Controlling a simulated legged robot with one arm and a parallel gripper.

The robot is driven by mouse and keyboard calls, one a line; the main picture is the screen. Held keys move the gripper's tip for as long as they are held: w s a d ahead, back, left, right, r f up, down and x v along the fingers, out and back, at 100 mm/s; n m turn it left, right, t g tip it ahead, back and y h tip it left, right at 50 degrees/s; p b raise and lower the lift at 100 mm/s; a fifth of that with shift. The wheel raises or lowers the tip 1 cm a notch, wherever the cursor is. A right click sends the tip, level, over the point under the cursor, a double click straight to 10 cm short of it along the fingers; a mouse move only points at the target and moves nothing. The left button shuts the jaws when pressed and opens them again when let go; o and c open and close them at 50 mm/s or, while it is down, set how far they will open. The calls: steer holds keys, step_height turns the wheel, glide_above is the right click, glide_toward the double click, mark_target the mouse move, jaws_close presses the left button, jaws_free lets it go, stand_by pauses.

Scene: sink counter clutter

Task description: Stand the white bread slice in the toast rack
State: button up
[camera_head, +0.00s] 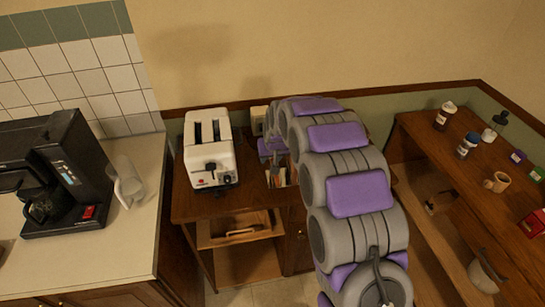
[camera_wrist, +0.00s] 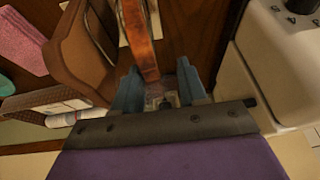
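My gripper (camera_wrist: 160,85) shows in the wrist view with its two blue-grey fingers apart. A narrow reddish-brown strip (camera_wrist: 140,40), perhaps a slice seen edge-on, ends close to the left finger; I cannot tell whether they touch. Thin pale bars beside it look like part of the toast rack (camera_wrist: 122,25). A broad brown slice-like piece (camera_wrist: 82,48) leans to the left. I cannot say for sure which piece is the white bread slice.
A white toaster (camera_head: 209,150) stands close beside the gripper; its side (camera_wrist: 285,75) fills the right of the wrist view. A pink cloth or sponge (camera_wrist: 20,42) lies at far left there.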

steer(key=shift+d+r, duration=0.2)
steer(key=shift+d, duration=1)
steer(key=shift+d+r, duration=0.15)
steer(key=shift+d, duration=0.1)
steer(key=r, duration=0.1)
steer(key=s+a+r, duration=0.1)
steer(key=r, duration=0.1)
steer(key=s+r+p, duration=0.1)
steer(key=r, duration=0.1)
steer(key=shift+a+r, duration=0.1)
steer(key=shift+a, duration=0.25)
steer(key=s+d+r+g, duration=0.1)
steer(key=s+d+r, duration=0.75)
steer(key=s, duration=0.25)
steer(key=shift+s+d+r+m+g+h+p, duration=0.2)
steer(key=shift+s+d+m+g, duration=1.1)
steer(key=shift+s, duration=4.85)
steer(key=shift+s+d+r+n+g+h, duration=0.3)
steer(key=shift+s+d, duration=2.2)
steer(key=shift+s, duration=3.6)
steer(key=shift+s+d+r+m+g+h+p, duration=0.1)
steer(key=shift+s+d+m+g+h, duration=1.2)
steer(key=shift+s, duration=4.85)
